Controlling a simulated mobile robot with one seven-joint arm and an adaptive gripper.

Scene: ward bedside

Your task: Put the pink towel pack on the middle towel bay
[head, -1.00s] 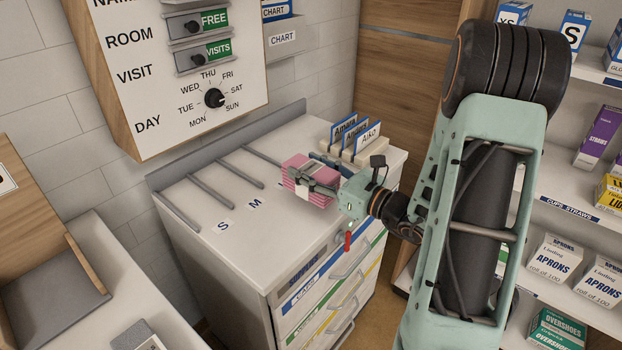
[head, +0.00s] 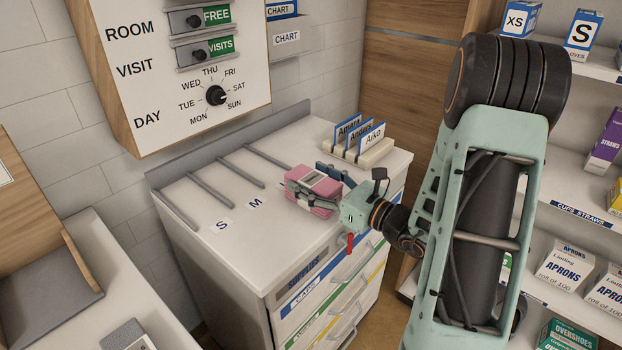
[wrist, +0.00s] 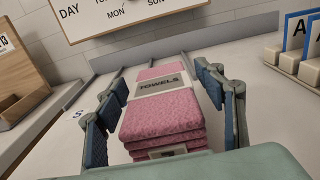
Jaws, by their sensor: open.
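The pink towel pack (head: 316,184), a folded stack with a white "TOWELS" band, is at the cabinet top (head: 205,240), right of the M label (head: 256,203). In the wrist view the pack (wrist: 162,105) lies between the blue-padded fingers of my gripper (wrist: 160,110). The fingers are open, with a visible gap on each side of the pack. Thin grey rods (head: 240,172) divide the towel bays behind; the middle bay lies behind M. The pack looks in line with the bay right of it. Its underside is hidden.
Name cards in a wooden holder (head: 376,152) stand at the cabinet's back right. The S label (head: 222,226) and the cabinet's left part are clear. A dial board (head: 180,70) hangs above, and stocked shelves (head: 575,185) stand at right.

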